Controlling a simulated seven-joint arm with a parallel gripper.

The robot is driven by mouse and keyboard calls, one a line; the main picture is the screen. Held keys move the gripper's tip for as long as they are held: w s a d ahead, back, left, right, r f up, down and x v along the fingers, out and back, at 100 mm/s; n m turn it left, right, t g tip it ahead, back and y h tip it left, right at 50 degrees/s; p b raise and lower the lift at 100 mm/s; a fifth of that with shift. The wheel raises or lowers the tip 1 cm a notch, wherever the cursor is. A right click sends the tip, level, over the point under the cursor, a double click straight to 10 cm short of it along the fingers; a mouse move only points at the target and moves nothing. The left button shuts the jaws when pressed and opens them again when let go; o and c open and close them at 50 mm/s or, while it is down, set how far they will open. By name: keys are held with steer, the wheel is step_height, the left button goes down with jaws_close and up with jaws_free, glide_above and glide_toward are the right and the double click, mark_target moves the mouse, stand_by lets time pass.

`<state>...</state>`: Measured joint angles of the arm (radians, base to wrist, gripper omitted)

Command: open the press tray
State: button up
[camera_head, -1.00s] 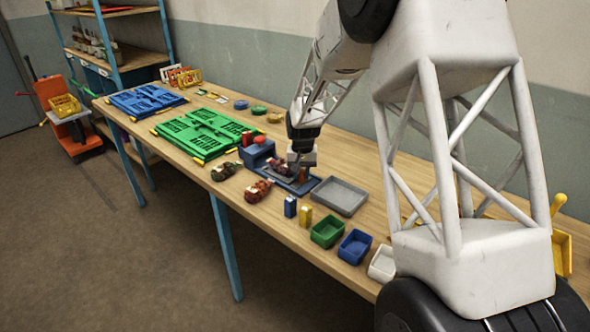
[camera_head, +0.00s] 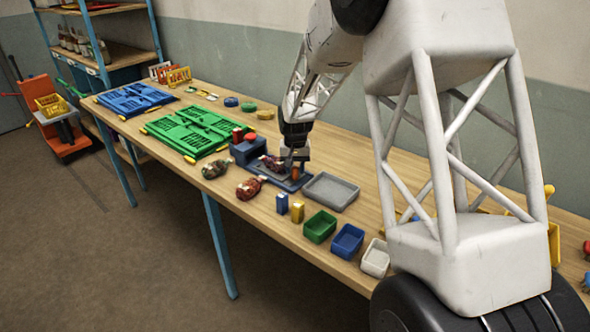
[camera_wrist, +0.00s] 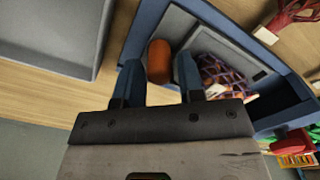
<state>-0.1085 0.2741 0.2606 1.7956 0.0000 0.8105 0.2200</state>
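The press is a blue block (camera_head: 250,151) with a low blue tray (camera_head: 292,187) beside it on the bench. In the wrist view the tray's blue rim (camera_wrist: 147,22) surrounds a grey floor. A dark patterned sack (camera_wrist: 220,72) with a white tag lies in it; the sack also shows in the head view (camera_head: 270,162). An upright orange handle (camera_wrist: 159,60) stands at the tray's near side. The handle's lower part is hidden.
A grey tray (camera_head: 331,191) lies right of the press. Green (camera_head: 319,227), blue (camera_head: 347,242) and white (camera_head: 375,259) bins line the front edge. Two sacks (camera_head: 217,168) (camera_head: 250,188) lie in front of the press. A green rack (camera_head: 188,132) is to the left.

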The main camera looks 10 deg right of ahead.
steer(key=shift+r, duration=3.5)
steer(key=shift+s+d+r, duration=0.15)
steer(key=shift+s+r, duration=0.2)
steer(key=shift+s, duration=0.05)
steer(key=s+d+r, duration=0.2)
steer(key=s+r, duration=0.2)
steer(key=s, duration=0.3)
steer(key=s+d+r+t, duration=0.15)
steer(key=s+r, duration=0.25)
steer(key=s, duration=0.4)
steer(key=s+d+r, duration=0.2)
steer(key=s+r, duration=0.2)
steer(key=s, duration=0.3)
steer(key=s+d+n+t, duration=0.1)
steer(key=s+d, duration=0.2)
steer(key=s, duration=2.3)
steer(key=shift+s, duration=0.25)
steer(key=shift+d+f, duration=0.1)
